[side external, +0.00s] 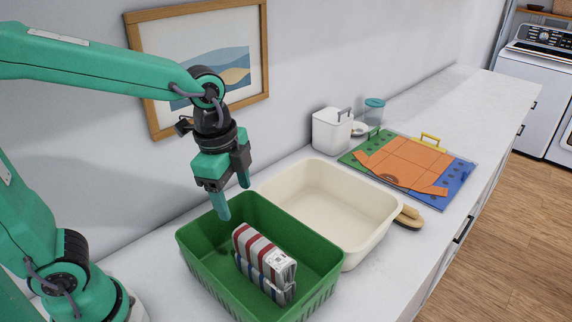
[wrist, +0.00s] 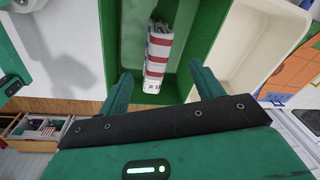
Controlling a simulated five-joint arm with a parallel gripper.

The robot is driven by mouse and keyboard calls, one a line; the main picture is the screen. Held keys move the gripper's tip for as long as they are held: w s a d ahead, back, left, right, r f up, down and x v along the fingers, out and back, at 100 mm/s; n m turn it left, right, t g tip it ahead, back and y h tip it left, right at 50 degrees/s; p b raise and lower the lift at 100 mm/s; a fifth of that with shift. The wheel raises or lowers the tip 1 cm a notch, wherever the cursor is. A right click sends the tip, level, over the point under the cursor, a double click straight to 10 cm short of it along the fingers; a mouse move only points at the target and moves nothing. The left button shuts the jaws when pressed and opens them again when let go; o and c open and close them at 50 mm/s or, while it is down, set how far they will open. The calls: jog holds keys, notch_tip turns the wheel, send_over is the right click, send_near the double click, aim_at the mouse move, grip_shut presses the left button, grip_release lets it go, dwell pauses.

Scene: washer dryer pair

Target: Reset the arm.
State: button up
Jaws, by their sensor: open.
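My gripper (side external: 234,204) is open and empty, above the left part of the green bin (side external: 322,268). Its two fingers stand apart in the wrist view (wrist: 160,92). A folded red-and-white striped cloth (side external: 262,248) lies in the green bin, apart from the fingers. The cloth also shows in the wrist view (wrist: 158,52), beyond the fingers. A second folded piece with blue stripes (side external: 264,280) lies against or under it in the side view.
An empty cream basin (side external: 375,215) stands beside the green bin. Behind are a white canister (side external: 332,130), a teal-lidded jar (side external: 374,108) and a folding board with an orange garment (side external: 405,160). A brush (side external: 409,217) lies by the basin. A framed picture (side external: 208,55) hangs on the wall.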

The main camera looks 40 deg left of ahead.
jog(key=s+a+r+n+t, duration=0.3)
jog(key=s+a+n, duration=0.3)
jog(key=n, duration=0.7)
jog(key=shift+s+a+t, duration=0.4)
jog(key=shift+a+t, duration=0.1)
jog(key=shift+a, duration=0.6)
